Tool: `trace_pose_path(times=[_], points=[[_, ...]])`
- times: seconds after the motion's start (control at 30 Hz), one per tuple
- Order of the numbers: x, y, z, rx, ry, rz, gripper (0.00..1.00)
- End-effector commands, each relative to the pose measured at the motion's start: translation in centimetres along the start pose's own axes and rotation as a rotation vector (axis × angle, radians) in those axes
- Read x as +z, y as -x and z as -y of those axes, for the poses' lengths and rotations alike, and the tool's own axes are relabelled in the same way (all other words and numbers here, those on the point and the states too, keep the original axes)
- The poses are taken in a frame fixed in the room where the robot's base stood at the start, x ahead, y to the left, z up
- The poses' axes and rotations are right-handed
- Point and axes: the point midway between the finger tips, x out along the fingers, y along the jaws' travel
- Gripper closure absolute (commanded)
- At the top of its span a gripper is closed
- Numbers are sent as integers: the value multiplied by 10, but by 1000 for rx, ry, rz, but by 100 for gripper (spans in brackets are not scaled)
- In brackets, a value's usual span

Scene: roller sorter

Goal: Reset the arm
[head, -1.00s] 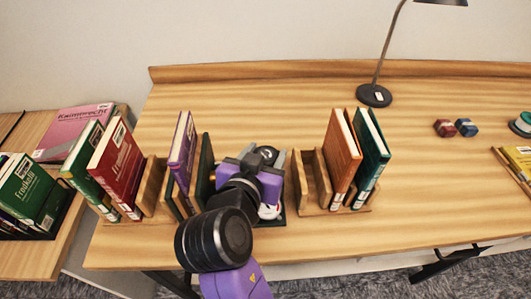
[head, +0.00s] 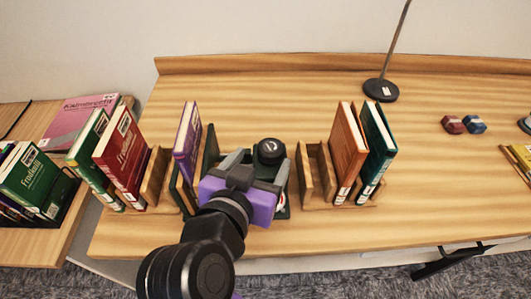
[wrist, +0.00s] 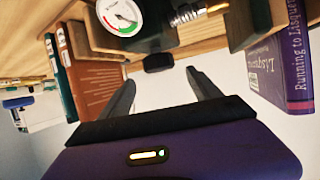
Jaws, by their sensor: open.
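My purple gripper (head: 256,166) is over the front middle of the wooden desk (head: 290,115). Its two grey fingers are spread with nothing between them, as the wrist view also shows (wrist: 160,82). A round black-topped object (head: 268,150) stands just beyond the fingers, partly hidden by my gripper. In the wrist view a pressure gauge (wrist: 122,14) with a white dial lies beyond the fingers, apart from them.
A purple book (head: 186,142) stands in a rack left of my gripper. Orange (head: 347,150) and dark green (head: 376,150) books stand in a wooden rack to the right. A lamp base (head: 381,90) is at the back. The desk behind my gripper is clear.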

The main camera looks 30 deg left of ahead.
Motion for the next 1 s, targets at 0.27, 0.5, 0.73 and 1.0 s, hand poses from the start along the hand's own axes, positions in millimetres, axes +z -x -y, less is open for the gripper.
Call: trace_pose_path(times=[0.27,0.5,0.73,1.0], points=[[0,6,0,1,0,1,28],[0,6,0,1,0,1,28],[-7,6,6,-23,31,-30,28],[-43,24,48,-253,120,-233,28]])
